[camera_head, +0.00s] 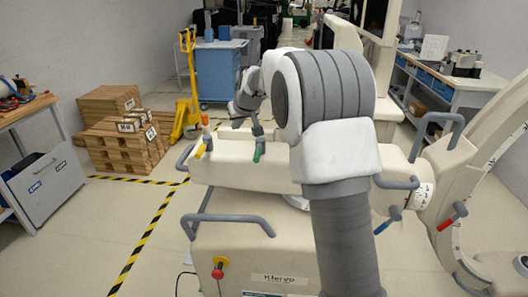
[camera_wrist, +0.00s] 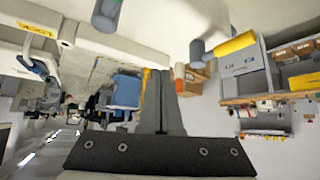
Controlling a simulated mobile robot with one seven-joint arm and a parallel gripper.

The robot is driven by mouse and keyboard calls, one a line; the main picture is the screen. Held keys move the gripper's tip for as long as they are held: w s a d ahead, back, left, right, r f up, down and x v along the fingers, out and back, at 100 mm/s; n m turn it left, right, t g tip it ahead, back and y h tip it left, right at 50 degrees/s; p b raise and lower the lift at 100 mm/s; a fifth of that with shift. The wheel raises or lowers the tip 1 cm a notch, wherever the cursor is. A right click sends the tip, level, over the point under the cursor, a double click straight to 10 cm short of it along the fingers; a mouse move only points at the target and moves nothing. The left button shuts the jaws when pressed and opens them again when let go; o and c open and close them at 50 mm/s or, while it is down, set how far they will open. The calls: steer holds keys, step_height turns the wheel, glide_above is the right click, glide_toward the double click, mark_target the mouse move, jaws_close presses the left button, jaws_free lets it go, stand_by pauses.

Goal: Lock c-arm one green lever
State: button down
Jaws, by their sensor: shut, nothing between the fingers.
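The green lever (camera_head: 259,151) hangs down from a grey pivot on top of the cream c-arm body (camera_head: 240,174) in the head view. I see no green part of it in the wrist view. My gripper (camera_wrist: 160,73) is shut and empty in the wrist view, its dark fingers together. In the head view my wrist is just behind and left of the green lever's pivot; the fingertips are too small to make out. I cannot tell whether they touch anything. A yellow lever (camera_head: 201,150) is left of the green one; it also shows in the wrist view (camera_wrist: 235,43).
An orange-tipped part (camera_head: 205,120) stands by the yellow lever. A blue lever (camera_head: 388,220) and a red lever (camera_head: 452,216) are on the right side. Grey handles (camera_head: 228,222) and a red stop button (camera_head: 218,270) stick out in front.

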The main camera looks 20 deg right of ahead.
steer(key=s+r+p, duration=0.1)
steer(key=s+r, duration=0.2)
steer(key=s, duration=0.8)
steer(key=s+r+g+p, duration=0.1)
steer(key=s+r, duration=0.3)
steer(key=s, duration=0.7)
steer(key=s+a+r+g+p, duration=0.1)
steer(key=s+r, duration=0.2)
steer(key=s, duration=0.8)
steer(key=shift+r+m+h, duration=0.15)
steer(key=shift+m+h, duration=0.15)
steer(key=shift+m, duration=0.1)
steer(key=shift+s, duration=0.15)
